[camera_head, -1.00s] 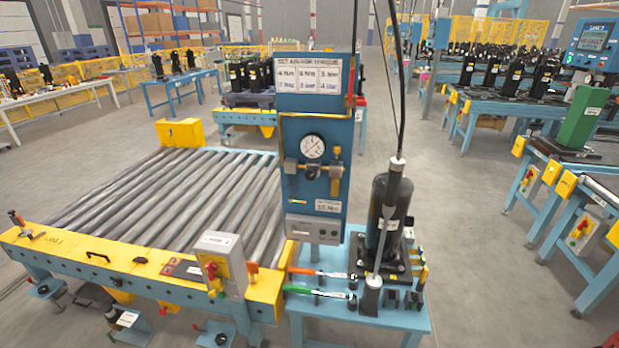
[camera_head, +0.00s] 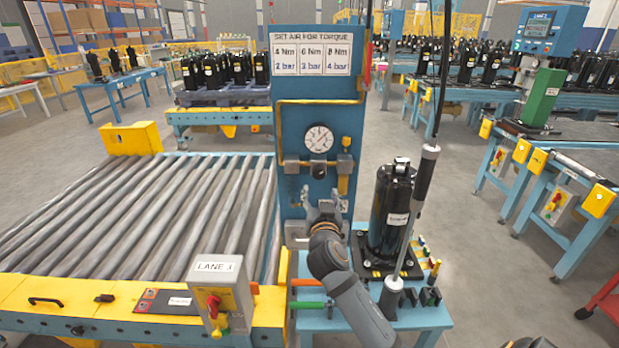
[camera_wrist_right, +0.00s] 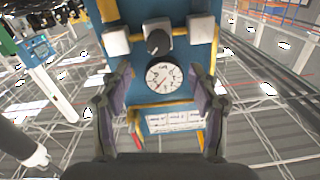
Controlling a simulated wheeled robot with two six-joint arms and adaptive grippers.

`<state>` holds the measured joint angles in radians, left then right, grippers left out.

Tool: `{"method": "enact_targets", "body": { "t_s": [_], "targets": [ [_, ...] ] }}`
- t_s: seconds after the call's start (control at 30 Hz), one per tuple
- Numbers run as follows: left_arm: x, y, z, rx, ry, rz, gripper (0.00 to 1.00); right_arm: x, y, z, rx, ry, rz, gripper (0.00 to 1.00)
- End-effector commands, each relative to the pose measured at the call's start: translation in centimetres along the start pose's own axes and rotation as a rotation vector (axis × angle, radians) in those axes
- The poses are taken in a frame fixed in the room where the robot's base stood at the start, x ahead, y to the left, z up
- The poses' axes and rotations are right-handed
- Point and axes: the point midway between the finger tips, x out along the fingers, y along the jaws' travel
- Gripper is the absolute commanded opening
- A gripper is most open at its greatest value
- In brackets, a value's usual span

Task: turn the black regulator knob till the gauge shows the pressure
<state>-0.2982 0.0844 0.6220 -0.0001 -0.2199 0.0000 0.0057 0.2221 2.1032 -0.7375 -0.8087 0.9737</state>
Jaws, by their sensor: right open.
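The black regulator knob (camera_head: 318,171) is on the blue panel (camera_head: 292,118), just below the round white gauge (camera_head: 319,138). The gauge's needle reading is too small to tell. My right gripper (camera_head: 324,206) is open and empty, in front of the panel and below the knob in the head view. In the right wrist view the scene is upside down. There the knob (camera_wrist_right: 158,41) and gauge (camera_wrist_right: 163,77) show between and beyond the open fingers (camera_wrist_right: 160,72), which look apart from the knob. My left gripper is out of view.
A sign (camera_head: 318,53) above the gauge pairs 4, 6 and 8 Nm with 2, 3 and 4 bar. A black compressor (camera_head: 390,212) and a hanging tool (camera_head: 424,175) stand right of my arm. A roller conveyor (camera_head: 130,215) lies left of the panel.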

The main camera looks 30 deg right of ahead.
Motion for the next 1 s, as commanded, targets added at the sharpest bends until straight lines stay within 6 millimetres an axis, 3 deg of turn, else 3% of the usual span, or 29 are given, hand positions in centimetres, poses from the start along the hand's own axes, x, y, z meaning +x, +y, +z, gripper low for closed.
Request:
{"method": "enact_targets", "body": {
  "t_s": [0.13,0.27,0.4,0.6,0.97,1.0],
  "targets": [
    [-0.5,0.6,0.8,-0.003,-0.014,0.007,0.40,1.1,-0.1,-0.1,-0.004,-0.002,0.000,0.62],
    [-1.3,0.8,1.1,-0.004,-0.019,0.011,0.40,3.7,-0.1,-0.2,-0.006,-0.002,0.000,0.62],
    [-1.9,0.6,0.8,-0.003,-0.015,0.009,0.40,6.8,-0.1,-0.2,-0.006,-0.003,0.001,0.62],
    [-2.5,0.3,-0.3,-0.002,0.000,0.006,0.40,9.7,-0.1,0.1,-0.004,-0.004,-0.001,0.62],
    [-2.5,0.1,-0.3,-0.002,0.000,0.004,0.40,10.5,-0.1,0.2,-0.003,-0.004,-0.002,0.62],
    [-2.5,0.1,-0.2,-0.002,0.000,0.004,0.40,10.5,-0.1,0.2,-0.003,-0.004,-0.002,0.57]
  ]
}}
